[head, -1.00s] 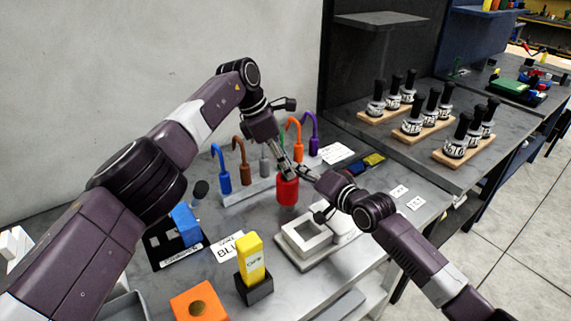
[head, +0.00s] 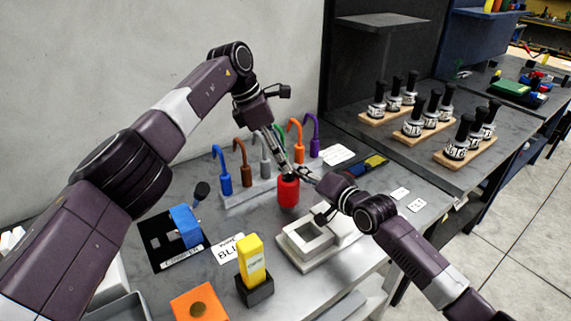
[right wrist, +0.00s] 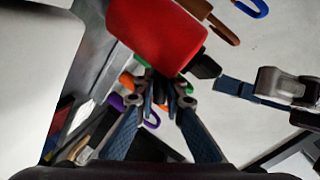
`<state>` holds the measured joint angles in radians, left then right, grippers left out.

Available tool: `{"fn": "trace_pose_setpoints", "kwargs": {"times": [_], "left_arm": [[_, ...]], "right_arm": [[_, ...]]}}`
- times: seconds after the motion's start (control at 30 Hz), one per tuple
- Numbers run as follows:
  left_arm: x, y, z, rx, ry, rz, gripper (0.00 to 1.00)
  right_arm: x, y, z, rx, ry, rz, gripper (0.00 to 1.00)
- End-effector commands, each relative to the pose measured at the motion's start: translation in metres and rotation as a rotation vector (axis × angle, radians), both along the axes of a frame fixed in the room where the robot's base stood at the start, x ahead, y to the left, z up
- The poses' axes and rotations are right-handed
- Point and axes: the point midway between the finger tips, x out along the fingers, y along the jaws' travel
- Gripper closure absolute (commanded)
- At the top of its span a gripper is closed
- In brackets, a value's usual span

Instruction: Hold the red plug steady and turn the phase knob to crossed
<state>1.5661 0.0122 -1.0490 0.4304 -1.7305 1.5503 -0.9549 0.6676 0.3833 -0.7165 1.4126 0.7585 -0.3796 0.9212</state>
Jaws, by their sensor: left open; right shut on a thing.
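The red plug (head: 288,192) stands upright at the middle of the bench, in front of the row of coloured hooks. My right gripper (head: 301,174) is shut on it near its top, from the right. In the right wrist view the red plug (right wrist: 157,36) lies against the fingers (right wrist: 163,98), which partly hide the contact. A small black knob (right wrist: 204,67) sticks out of its end. My left gripper (head: 284,156) is open and empty, pointing down just above the plug's top. It also shows in the right wrist view (right wrist: 235,87), apart from the black knob.
Blue (head: 221,170), brown (head: 243,163) and other hooks stand on a grey rail behind. A white square fixture (head: 308,238), yellow block (head: 252,261), orange block (head: 199,305) and blue block on a black panel (head: 186,227) occupy the front. Black-handled stamps stand at right.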

Motion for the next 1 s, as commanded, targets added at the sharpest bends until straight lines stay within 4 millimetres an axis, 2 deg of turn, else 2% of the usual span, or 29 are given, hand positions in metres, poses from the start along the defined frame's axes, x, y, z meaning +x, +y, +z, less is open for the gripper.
{"fn": "trace_pose_setpoints", "kwargs": {"times": [0.03,0.2,0.4,0.77,1.0], "left_arm": [[0.000,0.005,0.012,0.002,-0.005,0.000,0.52],[-0.004,0.018,0.044,0.002,-0.002,0.001,0.52],[-0.007,0.028,0.069,0.001,-0.001,0.000,0.52],[-0.008,0.030,0.075,0.000,0.001,0.000,0.52],[-0.009,0.027,0.074,0.016,0.015,0.047,0.76]], "right_arm": [[-0.001,-0.001,-0.005,-0.006,0.007,-0.001,1.00],[-0.001,-0.001,-0.005,-0.005,0.007,-0.001,1.00],[-0.001,-0.001,-0.005,-0.005,0.007,-0.001,1.00],[-0.001,-0.001,-0.005,-0.005,0.007,-0.001,1.00],[-0.001,-0.001,-0.005,-0.005,0.007,-0.001,1.00]]}}
